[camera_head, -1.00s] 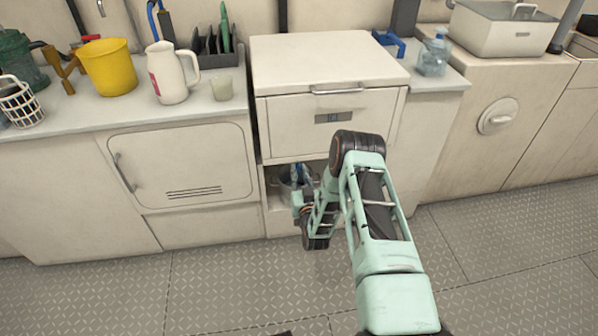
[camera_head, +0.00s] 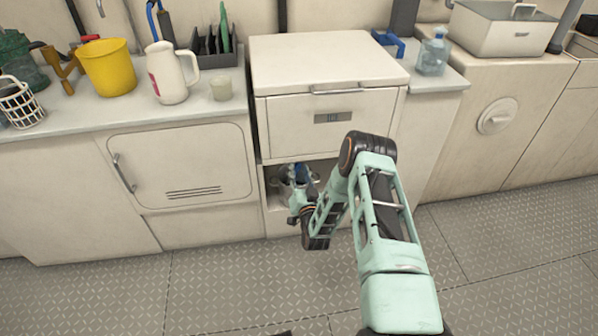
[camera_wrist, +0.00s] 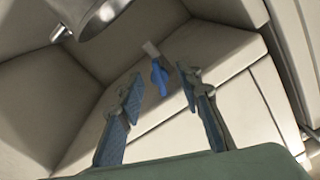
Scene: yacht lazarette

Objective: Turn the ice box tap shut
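The ice box (camera_head: 330,62) is the cream cabinet with a thick lid in the middle of the head view, with an open recess under its front. In the wrist view, a tap with a blue lever (camera_wrist: 159,78) and a short pale stem comes off a cream panel. My gripper (camera_wrist: 160,76) is open, with a blue-padded finger on either side of the lever in the picture. I see no clear contact; the depth between fingers and lever is hard to judge. In the head view my gripper is in the recess, partly hidden by my arm, and the tap cannot be made out.
A metal pot (camera_wrist: 112,14) hangs into the wrist view's upper left; it also shows in the recess in the head view (camera_head: 284,187). The recess walls are close around my gripper. A yellow bucket (camera_head: 108,67) and a white jug (camera_head: 170,75) stand on the left counter.

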